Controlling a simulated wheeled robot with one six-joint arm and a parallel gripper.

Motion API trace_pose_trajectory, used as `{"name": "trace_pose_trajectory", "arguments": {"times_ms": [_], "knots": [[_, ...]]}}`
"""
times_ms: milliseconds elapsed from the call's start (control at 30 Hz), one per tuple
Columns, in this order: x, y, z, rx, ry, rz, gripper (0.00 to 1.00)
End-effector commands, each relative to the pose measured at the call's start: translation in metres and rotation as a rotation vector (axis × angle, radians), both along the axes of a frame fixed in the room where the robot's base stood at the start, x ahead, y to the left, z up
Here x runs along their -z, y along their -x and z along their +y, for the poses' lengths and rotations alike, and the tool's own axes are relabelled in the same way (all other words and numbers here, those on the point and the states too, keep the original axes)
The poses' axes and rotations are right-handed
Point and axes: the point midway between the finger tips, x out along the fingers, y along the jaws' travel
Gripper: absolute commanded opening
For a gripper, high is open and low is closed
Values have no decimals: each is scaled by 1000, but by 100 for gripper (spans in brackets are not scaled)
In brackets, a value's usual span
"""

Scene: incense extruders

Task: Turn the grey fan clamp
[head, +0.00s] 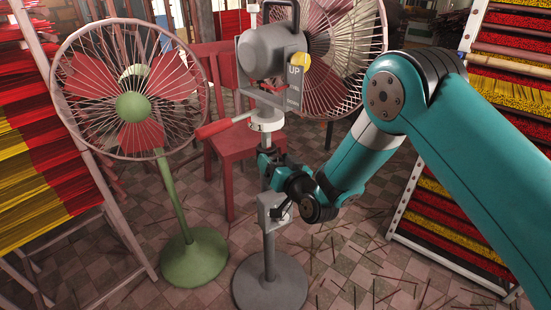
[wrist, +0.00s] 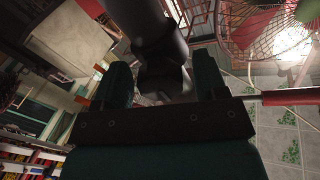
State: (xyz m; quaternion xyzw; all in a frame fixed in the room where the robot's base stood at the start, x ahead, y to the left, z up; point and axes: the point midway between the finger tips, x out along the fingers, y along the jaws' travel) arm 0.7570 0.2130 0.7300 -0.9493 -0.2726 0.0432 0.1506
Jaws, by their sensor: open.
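The grey fan (head: 270,52) stands on a grey pole with a round base (head: 270,287). Its pale clamp collar (head: 266,121) sits on the pole below the motor, with a red lever (head: 213,128) pointing left. The lever also shows at the right of the wrist view (wrist: 292,97). My gripper (head: 270,160) is at the pole just below the collar, open. In the wrist view, its two teal fingers (wrist: 160,78) stand on either side of a dark upright part. I cannot tell whether they touch it. The collar is not clear there.
A red chair (head: 232,145) is behind the pole. A grey bracket (head: 274,212) is lower on the pole. Incense racks stand at left (head: 30,150) and right (head: 455,220); sticks litter the tiled floor.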

Motion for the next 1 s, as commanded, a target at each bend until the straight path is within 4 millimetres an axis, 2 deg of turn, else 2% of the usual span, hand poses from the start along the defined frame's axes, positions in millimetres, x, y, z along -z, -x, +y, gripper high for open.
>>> {"name": "trace_pose_trajectory", "arguments": {"times_ms": [100,133,333,667,1000], "knots": [[0,0,0,0,0,0,66],[0,0,0,0,0,0,61],[0,0,0,0,0,0,17],[2,0,0,0,32,-21,17],[5,0,0,0,213,-137,17]]}}
